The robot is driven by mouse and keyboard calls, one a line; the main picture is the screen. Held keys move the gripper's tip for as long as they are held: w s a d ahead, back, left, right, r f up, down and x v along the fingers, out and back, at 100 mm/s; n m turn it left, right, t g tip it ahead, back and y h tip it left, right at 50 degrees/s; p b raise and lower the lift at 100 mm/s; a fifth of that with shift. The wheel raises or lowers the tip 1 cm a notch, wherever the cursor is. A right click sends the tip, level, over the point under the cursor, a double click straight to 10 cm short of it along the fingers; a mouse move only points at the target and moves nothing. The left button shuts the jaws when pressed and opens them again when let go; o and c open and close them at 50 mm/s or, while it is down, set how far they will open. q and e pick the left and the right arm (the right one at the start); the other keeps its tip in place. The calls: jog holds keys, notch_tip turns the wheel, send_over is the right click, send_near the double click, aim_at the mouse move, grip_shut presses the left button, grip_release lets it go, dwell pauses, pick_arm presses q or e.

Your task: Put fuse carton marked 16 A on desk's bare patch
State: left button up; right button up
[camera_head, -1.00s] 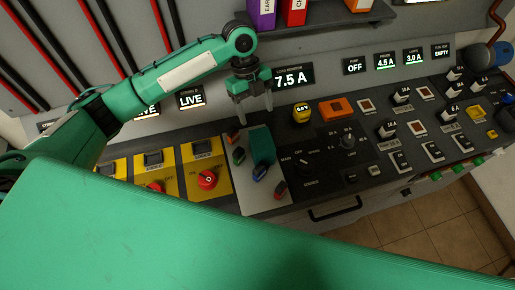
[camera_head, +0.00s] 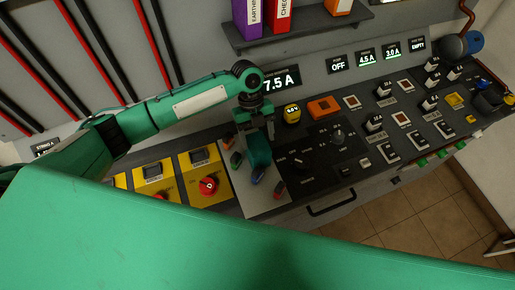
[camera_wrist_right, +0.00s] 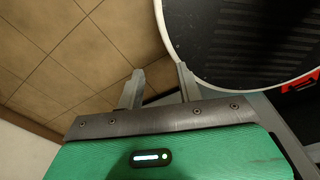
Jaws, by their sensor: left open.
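My right gripper (camera_wrist_right: 160,88) is open and empty in the right wrist view, above tiled floor beside a round black top.
A red knob (camera_head: 208,186) on a yellow panel is to the left. A shelf (camera_head: 310,27) with binders hangs above.

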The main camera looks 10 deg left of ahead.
aim_at(257, 143)
pick_arm(q)
jog(key=shift+s+f+p, duration=0.2)
jog(key=shift+f+p, duration=0.1)
jog(key=shift+p, duration=0.05)
jog(key=p+x, duration=0.2)
jog(key=x, duration=0.1)
jog(key=shift+a+f, duration=0.1)
jog(key=shift+s+f, duration=0.15)
jog(key=shift+f, duration=0.4)
pick_arm(e)
jog(key=r, duration=0.1)
jog(key=a+r, duration=0.1)
jog(key=r, duration=0.1)
jog(key=shift+s, duration=0.2)
pick_arm(q)
jog(key=c, duration=1)
jog(key=shift+c, duration=1.1)
pick_arm(e)
jog(key=shift+d, duration=0.35)
pick_arm(q)
jog(key=shift+r, duration=0.1)
